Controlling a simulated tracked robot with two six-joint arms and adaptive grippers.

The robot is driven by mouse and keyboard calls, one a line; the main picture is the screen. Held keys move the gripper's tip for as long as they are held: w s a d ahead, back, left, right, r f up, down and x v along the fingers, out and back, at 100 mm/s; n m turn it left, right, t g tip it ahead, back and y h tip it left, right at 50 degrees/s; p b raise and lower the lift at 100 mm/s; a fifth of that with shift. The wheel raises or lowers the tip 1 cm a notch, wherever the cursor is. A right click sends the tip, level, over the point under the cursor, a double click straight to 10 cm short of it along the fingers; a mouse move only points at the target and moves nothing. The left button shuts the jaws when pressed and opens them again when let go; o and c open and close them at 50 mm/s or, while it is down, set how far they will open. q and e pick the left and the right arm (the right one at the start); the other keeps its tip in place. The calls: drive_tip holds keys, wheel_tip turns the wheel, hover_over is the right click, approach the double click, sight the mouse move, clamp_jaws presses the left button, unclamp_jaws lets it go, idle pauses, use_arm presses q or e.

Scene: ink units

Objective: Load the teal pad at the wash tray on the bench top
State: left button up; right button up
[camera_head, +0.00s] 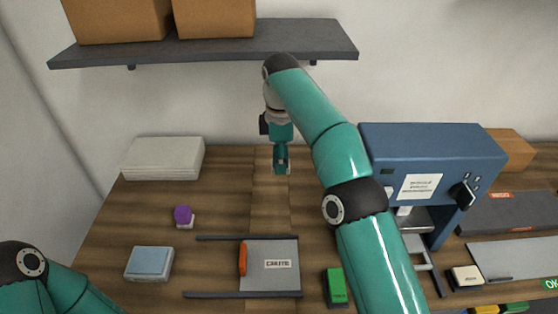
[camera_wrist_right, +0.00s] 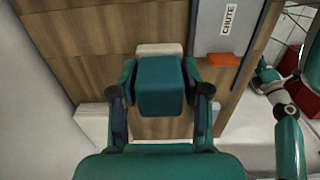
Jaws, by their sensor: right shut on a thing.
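My right gripper (camera_head: 281,168) hangs above the back middle of the wooden bench, its fingers pointing down. In the right wrist view it (camera_wrist_right: 160,92) is shut on the teal pad (camera_wrist_right: 160,86), a block with a cream part showing beyond it. The pad is hardly distinguishable from the teal gripper in the head view. A shallow pale-blue tray (camera_head: 149,263) with a light rim, which looks like the wash tray, lies at the front left, well away from the pad. My left gripper (camera_wrist_right: 266,74) seems to show small at the right of the wrist view, its fingers unclear.
A purple pad (camera_head: 183,215) on a pale base stands behind the tray. A grey chute plate (camera_head: 271,266) with an orange bar lies between dark rails. A green block (camera_head: 336,287), blue machine (camera_head: 430,165) and white stack (camera_head: 164,158) stand around. A shelf (camera_head: 210,45) hangs above.

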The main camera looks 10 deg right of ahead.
drive_tip(key=o, duration=0.6)
drive_tip(key=c, duration=0.5)
drive_tip(key=shift+f, duration=0.1)
